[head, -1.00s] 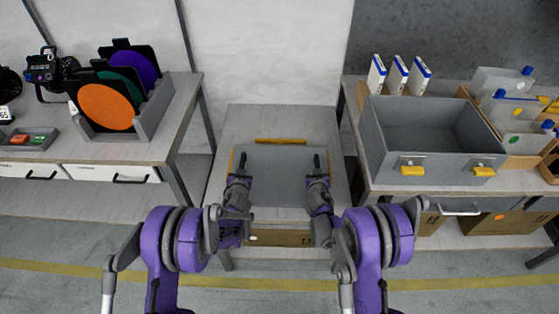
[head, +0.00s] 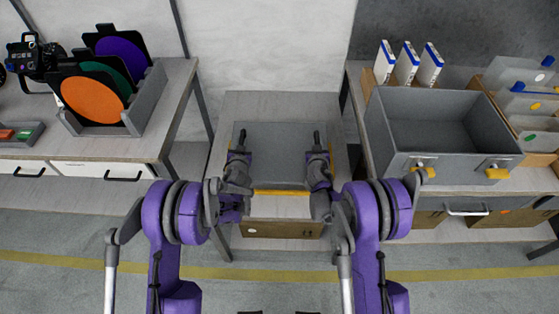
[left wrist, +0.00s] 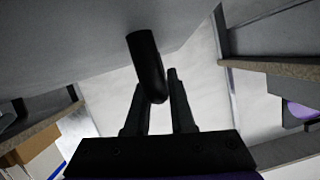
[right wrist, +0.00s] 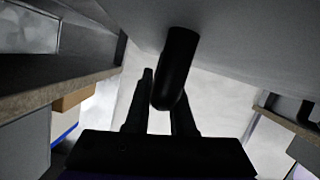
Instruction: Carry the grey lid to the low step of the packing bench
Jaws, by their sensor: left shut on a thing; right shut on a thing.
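The grey lid (head: 283,150) is a flat panel with a black handle near its left and right sides. In the head view it is over the pale low step of the packing bench (head: 280,208), between the two side tables. My left gripper (head: 238,150) is shut on the left handle (left wrist: 146,65). My right gripper (head: 318,152) is shut on the right handle (right wrist: 176,70). A yellow strip (head: 281,192) shows along the lid's near edge. I cannot tell whether the lid rests on the step or hangs above it.
A grey open crate (head: 400,170) with yellow latches stands on the right table. White-and-blue boxes (head: 407,62) stand behind it. A rack (head: 147,105) of coloured discs stands on the left table. A brown box front (head: 283,230) shows below the bench top.

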